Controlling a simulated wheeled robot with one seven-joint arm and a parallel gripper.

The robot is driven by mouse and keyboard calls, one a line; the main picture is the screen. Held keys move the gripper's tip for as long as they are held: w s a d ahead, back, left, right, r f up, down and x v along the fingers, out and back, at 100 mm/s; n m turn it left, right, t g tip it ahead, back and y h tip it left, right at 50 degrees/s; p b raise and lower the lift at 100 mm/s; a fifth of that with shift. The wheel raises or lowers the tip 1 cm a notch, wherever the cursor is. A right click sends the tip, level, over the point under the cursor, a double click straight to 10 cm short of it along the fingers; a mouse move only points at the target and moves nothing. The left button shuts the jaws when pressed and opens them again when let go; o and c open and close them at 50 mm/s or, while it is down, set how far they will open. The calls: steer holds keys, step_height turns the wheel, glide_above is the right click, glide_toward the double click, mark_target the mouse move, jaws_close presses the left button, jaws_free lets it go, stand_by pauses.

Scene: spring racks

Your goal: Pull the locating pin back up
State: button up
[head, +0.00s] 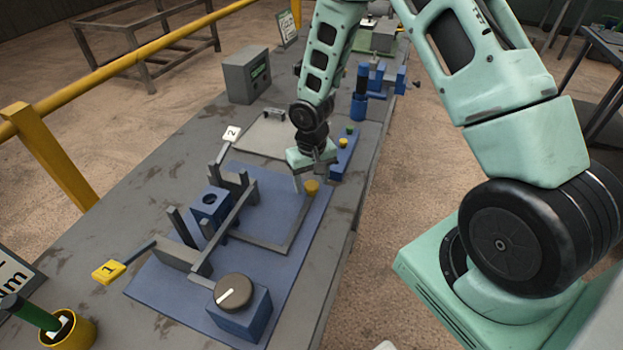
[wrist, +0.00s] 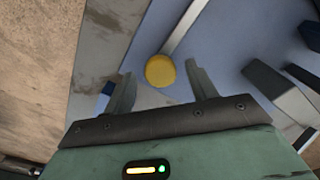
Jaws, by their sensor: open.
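The locating pin appears to be the yellow round knob (head: 311,187) at the far right corner of the blue fixture plate (head: 275,188), by the end of a grey strip. In the wrist view the yellow knob (wrist: 160,70) lies between the tips of my two fingers, with room on both sides. My gripper (head: 312,177) points down close above the knob, open and empty; it also shows in the wrist view (wrist: 159,77). I cannot tell the exact height between fingertips and knob.
A blue strip with small buttons (head: 343,143) stands close behind my gripper.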

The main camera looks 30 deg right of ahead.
steer(key=shift+f, duration=0.2)
jaws_close()
step_height(320, 180, up, 9)
steer(key=p, duration=0.5)
steer(key=shift+w+f, duration=0.1)
steer(key=shift+f, duration=0.1)
jaws_free()
steer(key=shift+r, duration=0.1)
